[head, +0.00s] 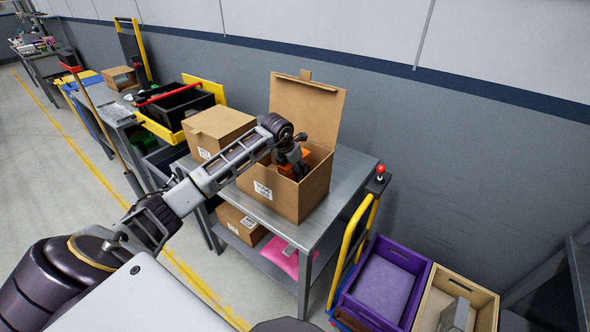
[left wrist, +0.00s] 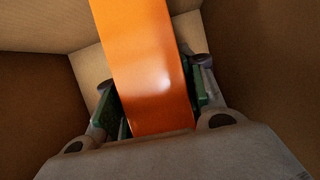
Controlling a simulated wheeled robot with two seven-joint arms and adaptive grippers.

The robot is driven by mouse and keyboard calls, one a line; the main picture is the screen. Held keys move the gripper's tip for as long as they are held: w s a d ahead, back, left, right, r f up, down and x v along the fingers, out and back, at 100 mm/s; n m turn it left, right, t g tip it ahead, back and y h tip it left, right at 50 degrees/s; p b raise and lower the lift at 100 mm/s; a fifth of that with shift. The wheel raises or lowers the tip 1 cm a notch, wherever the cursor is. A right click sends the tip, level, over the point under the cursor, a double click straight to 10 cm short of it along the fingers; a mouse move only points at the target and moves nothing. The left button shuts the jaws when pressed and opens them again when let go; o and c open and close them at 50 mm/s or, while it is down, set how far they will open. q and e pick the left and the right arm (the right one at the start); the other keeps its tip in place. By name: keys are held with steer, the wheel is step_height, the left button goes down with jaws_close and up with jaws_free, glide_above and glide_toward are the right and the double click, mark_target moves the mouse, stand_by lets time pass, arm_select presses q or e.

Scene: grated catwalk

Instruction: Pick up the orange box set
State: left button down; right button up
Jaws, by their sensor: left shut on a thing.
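The orange box set (left wrist: 145,75) fills the middle of the left wrist view, between the two green-padded fingers of my left gripper (left wrist: 158,105). In the head view a small part of the orange box set (head: 286,169) shows inside an open cardboard box (head: 299,197) on a grey metal table. My left gripper (head: 294,160) reaches down into that box and is shut on the orange box set. The lower part of the orange box set is hidden by the box wall in the head view. My right gripper is not seen.
A closed cardboard box (head: 217,127) stands left of the open one on the metal table (head: 348,172). The open box's lid (head: 309,105) stands up behind my gripper. A purple crate (head: 384,282) and a wooden crate (head: 483,291) sit at the lower right. A grey wall runs behind.

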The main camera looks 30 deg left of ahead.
arm_select(q)
step_height(320, 180, up, 18)
steer(key=b, duration=0.3)
steer(key=shift+r, duration=0.15)
stand_by(0.4)
steer(key=shift+r, duration=0.1)
stand_by(0.8)
